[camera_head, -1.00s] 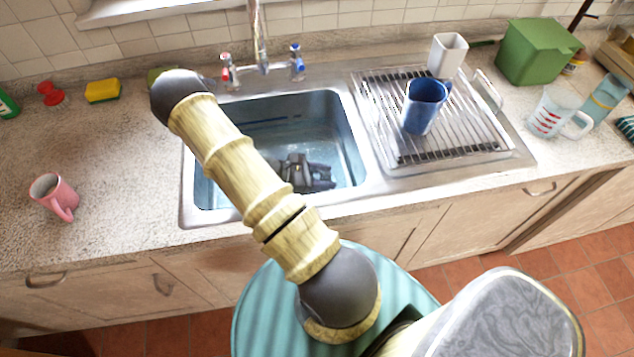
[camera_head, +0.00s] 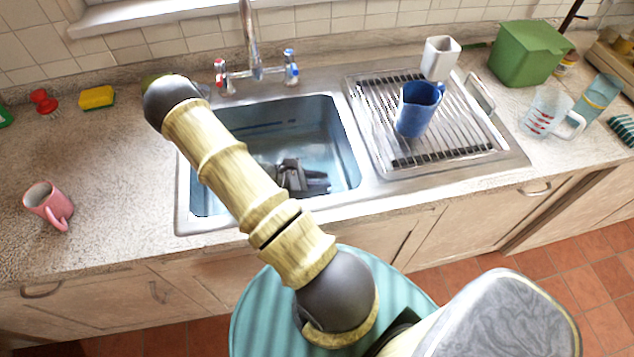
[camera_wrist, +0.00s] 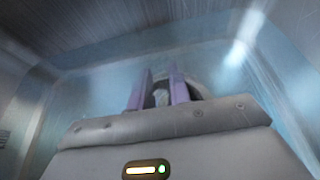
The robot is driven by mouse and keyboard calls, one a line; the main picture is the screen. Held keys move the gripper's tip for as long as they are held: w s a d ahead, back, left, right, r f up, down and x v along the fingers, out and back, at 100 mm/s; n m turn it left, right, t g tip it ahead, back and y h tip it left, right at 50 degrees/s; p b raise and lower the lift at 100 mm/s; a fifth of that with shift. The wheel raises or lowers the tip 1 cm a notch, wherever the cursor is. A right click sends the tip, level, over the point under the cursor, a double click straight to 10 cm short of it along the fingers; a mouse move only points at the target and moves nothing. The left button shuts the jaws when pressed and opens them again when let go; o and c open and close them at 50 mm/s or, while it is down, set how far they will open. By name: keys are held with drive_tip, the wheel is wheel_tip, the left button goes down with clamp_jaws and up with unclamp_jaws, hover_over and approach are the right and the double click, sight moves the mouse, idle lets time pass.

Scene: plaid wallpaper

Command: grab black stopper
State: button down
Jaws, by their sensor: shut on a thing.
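My gripper (camera_wrist: 160,78) is down inside the sink, near its floor, in the wrist view. Its two purple fingers stand close together with a small dark thing between them, which I take as the black stopper (camera_wrist: 160,97). The fingers are shut on it. Only a small part of the stopper shows, and its shape is unclear. A pale round patch lies just behind the fingers, perhaps the drain. In the head view my dark gripper (camera_head: 300,180) is low in the sink (camera_head: 345,150), partly behind my arm; the stopper cannot be made out there.
The sink walls surround my gripper. The tap (camera_head: 252,45) stands behind the sink. A pink mug (camera_head: 47,205) and a yellow sponge (camera_head: 97,97) are on the left counter.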

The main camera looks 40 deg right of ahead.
wheel_tip(320, 180, up, 10)
idle(0.5)
idle(0.4)
